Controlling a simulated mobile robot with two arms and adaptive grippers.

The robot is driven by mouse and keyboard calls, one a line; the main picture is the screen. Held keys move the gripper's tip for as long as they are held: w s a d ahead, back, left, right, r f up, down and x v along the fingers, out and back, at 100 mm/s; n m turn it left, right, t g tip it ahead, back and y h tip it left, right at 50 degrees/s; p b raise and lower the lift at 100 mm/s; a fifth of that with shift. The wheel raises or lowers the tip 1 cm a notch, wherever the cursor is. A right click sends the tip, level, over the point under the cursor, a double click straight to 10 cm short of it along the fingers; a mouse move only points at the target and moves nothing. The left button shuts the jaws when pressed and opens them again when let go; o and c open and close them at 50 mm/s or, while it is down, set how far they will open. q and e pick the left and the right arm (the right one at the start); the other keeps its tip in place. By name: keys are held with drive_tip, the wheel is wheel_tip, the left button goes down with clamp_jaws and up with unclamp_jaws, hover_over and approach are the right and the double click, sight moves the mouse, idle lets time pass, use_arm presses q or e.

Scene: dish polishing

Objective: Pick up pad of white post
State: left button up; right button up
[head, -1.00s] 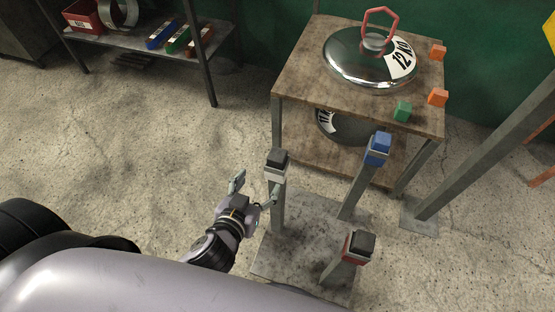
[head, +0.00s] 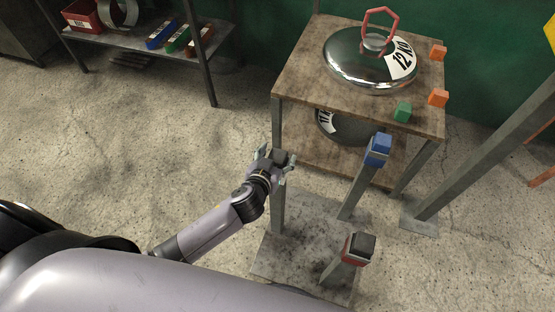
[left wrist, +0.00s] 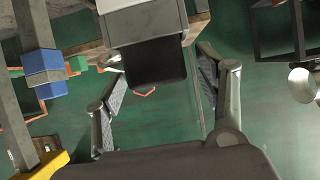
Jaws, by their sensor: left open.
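The white post (head: 278,207) stands upright on a metal base plate. Its black pad (head: 280,155) shows at the top, partly covered by my left gripper (head: 276,158). In the left wrist view the picture is turned over, and the black pad (left wrist: 155,63) hangs below the post's whitish collar (left wrist: 143,22). There my left gripper (left wrist: 160,66) is open, with one finger on each side of the pad. Gaps show between the fingers and the pad. My right gripper is not in view.
A blue-padded post (head: 377,150) and a red-collared post with a dark pad (head: 361,246) stand close on the right. Behind is a wooden table (head: 300,75) with a shiny 12 KG dome (head: 350,62) and small orange and green blocks. Floor at left is clear.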

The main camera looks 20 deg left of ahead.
use_arm(q)
drive_tip(key=shift+w+f, duration=0.2)
drive_tip(key=shift+w, duration=0.1)
drive_tip(key=shift+c, duration=0.2)
drive_tip(key=shift+r, duration=0.1)
drive_tip(key=c, duration=1.3)
